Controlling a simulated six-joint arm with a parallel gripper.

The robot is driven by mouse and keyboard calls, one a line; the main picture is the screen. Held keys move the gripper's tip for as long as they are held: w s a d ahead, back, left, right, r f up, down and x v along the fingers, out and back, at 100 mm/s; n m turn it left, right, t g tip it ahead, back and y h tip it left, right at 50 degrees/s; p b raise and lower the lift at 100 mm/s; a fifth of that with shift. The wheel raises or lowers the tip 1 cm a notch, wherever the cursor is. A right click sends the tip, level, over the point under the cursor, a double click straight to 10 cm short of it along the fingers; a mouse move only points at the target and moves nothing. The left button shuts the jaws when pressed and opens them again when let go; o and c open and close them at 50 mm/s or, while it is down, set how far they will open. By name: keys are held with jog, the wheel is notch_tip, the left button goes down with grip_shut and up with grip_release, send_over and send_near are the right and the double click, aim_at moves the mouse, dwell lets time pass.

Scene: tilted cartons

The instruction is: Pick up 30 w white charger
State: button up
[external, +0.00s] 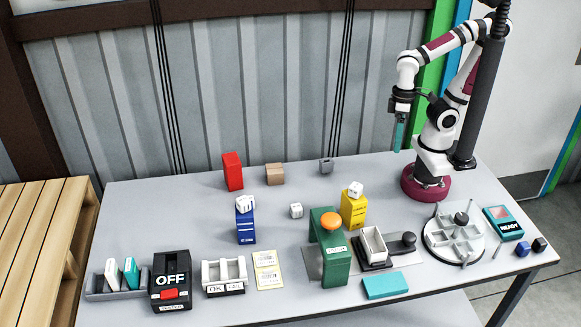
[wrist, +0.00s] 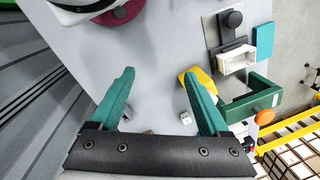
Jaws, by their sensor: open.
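Several small white cube-shaped chargers show in the external view. One white charger (external: 296,210) sits on the open table near the middle. Another white charger (external: 355,188) rests on top of the yellow carton (external: 353,211), and a third white charger (external: 244,203) is on top of the blue carton (external: 246,228). Their markings are too small to read, so I cannot tell which is 30 W. My gripper (external: 398,137) hangs high at the back right, away from them. In the wrist view my gripper (wrist: 160,77) is open and empty; a small white cube (wrist: 186,118) shows near the right finger.
A red box (external: 232,171), a brown box (external: 275,174) and a small grey item (external: 326,165) stand at the back. A green press (external: 330,252) with an orange knob, a round divided tray (external: 437,246) and a black OFF switch box (external: 171,281) line the front.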

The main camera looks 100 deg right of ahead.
jog(key=w+d+f+n+t+h, duration=0.1)
jog(key=w+f, duration=0.2)
jog(key=w, duration=0.3)
jog(key=w+d+f+n+t, duration=0.1)
jog(key=w+f+t, duration=0.15)
jog(key=w, duration=0.35)
jog(key=n+t, duration=0.2)
jog(key=t, duration=0.3)
send_near(299, 205)
jog(key=d, duration=0.1)
jog(key=w+d+f, duration=0.1)
jog(key=d, duration=0.1)
jog(key=shift+w+d+f, duration=0.2)
jog(key=shift+d, duration=0.1)
jog(key=a+f+n+t, duration=0.1)
jog(key=w+a+f+n+t+y, duration=0.1)
jog(key=a+f+n+t, duration=0.1)
jog(key=shift+w+f, duration=0.2)
jog(key=shift+w, duration=0.05)
jog(key=shift+w+a+f+y, duration=0.1)
jog(key=shift+a+y, duration=0.05)
jog(key=shift+y, duration=0.25)
jog(key=x, duration=0.7)
jog(key=shift+w+a, duration=0.1)
jog(key=shift+w, duration=0.05)
grip_shut()
